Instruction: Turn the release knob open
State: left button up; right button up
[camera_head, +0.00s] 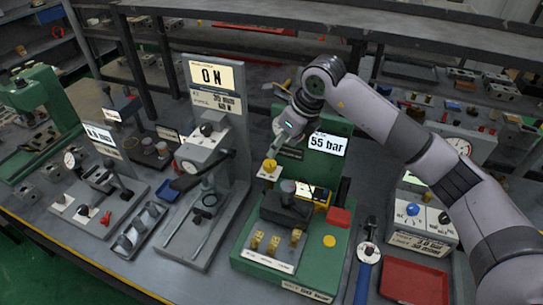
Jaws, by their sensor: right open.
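A green test stand (248,252) stands on the bench in the middle, with a display (327,144) reading 55 bar. A yellow knob (269,166) sits on a small pale plate at its upper left; it looks like the release knob, but its label is too small to read. My right gripper (276,150) is open, just above and beside this knob, pointing down; whether it touches is unclear. A dark block (286,207) sits in the stand's middle. My left gripper is out of view.
A red tray (414,283) and a box with a blue knob (413,209) lie to the right. A shelf edge crosses behind my arm.

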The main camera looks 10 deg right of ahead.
aim_at(270, 163)
jog(key=p+x, duration=0.1)
jog(key=x, duration=0.6)
jog(key=shift+w+a+f+p, duration=0.1)
jog(key=shift+a+f+p, duration=0.05)
jog(key=shift+f+p, duration=0.15)
jog(key=shift+w+a+f, duration=0.1)
jog(key=shift+w+f, duration=0.1)
jog(key=shift+f, duration=0.35)
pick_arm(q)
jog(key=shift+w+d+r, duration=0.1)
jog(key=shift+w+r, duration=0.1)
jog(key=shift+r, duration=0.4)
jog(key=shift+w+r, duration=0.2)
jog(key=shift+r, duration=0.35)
pick_arm(e)
jog(key=shift+c, duration=0.5)
jog(key=c, duration=1)
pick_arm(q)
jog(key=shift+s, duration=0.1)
pick_arm(e)
jog(key=shift+c, duration=0.2)
